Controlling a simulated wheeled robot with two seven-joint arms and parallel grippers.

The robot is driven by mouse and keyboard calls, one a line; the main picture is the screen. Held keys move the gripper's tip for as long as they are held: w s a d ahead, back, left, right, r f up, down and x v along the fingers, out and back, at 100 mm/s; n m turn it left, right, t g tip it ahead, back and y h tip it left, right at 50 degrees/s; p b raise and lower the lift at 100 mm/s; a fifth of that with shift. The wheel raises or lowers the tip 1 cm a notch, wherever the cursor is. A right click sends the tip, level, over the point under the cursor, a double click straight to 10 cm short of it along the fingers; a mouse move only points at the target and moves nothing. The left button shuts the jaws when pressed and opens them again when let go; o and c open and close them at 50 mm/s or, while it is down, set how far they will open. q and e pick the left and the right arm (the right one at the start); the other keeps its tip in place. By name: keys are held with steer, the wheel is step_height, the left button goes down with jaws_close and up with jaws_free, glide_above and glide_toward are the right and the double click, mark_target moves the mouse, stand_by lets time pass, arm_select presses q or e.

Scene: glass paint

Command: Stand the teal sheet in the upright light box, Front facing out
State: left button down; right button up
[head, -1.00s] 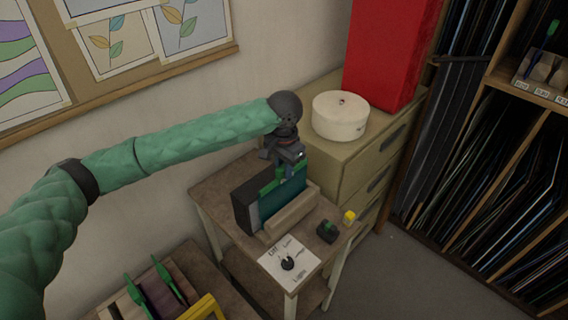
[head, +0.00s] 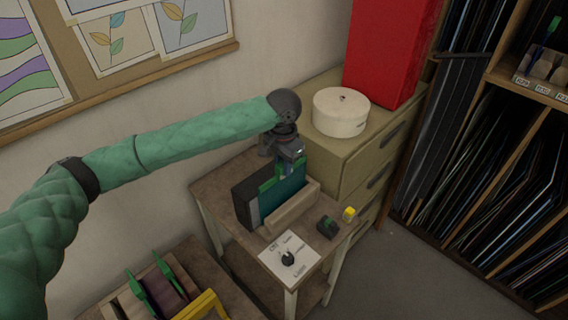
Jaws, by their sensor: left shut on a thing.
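The teal sheet (head: 282,196) stands close to upright at the dark, upright light box (head: 249,204), on a small wooden table. Its lower edge is hidden behind the wooden ledge (head: 297,207) in front of the box. My left gripper (head: 286,170) is shut on the green top edge of the sheet, from above. I cannot read any Front marking on the sheet. My right gripper is not in view.
A card with a dial (head: 289,258) lies at the table's front. A cabinet with a round white tin (head: 341,111) stands behind. A rack with green-handled items (head: 153,290) is lower left.

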arm_select(q)
steer(key=shift+w+a, duration=0.1)
steer(key=c, duration=1.4)
jaws_free()
steer(key=shift+a, duration=0.1)
steer(key=shift+o, duration=1)
steer(key=shift+w+f, duration=0.1)
steer(key=o, duration=0.6)
steer(key=shift+c, duration=0.2)
step_height(320, 180, up, 5)
steer(key=p, duration=0.5)
steer(key=shift+r, duration=1)
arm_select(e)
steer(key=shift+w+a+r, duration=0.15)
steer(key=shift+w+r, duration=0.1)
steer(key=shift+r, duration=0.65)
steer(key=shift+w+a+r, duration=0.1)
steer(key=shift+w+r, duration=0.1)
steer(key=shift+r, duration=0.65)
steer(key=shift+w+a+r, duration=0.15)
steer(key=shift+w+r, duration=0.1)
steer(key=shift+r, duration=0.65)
